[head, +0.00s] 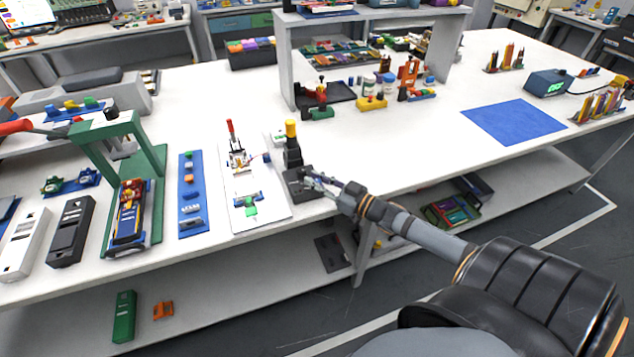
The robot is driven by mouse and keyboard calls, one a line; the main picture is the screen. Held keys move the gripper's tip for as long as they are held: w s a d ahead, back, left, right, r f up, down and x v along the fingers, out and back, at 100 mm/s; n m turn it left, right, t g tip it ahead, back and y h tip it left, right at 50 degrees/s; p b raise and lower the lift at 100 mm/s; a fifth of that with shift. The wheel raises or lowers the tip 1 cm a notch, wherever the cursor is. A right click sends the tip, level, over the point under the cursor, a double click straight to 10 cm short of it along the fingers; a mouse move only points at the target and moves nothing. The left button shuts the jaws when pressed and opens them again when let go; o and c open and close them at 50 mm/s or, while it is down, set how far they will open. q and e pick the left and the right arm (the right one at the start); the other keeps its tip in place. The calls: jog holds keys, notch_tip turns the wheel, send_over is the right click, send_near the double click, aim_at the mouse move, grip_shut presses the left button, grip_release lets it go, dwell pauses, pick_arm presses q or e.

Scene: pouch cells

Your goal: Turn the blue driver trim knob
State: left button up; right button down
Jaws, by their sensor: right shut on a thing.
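My right gripper (316,182) reaches in from the lower right, its fingertips at a small dark block (294,189) near the table's front edge. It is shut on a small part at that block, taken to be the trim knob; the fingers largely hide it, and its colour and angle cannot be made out. A dark upright tool with a yellow top (291,129) stands just behind the block. My left gripper is not in view.
A white board with small parts (270,207) and a blue strip (191,215) lie left of the block. A green press frame (142,167) stands further left. A grey shelf frame (285,60) rises behind. The table right of my gripper is clear up to a blue mat (514,122).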

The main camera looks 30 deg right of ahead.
jog(key=c, duration=1.2)
grip_release()
jog(key=shift+s, duration=0.1)
jog(key=v, duration=0.6)
jog(key=shift+f, duration=0.1)
jog(key=shift+s+d, duration=0.35)
jog(key=shift+s, duration=0.3)
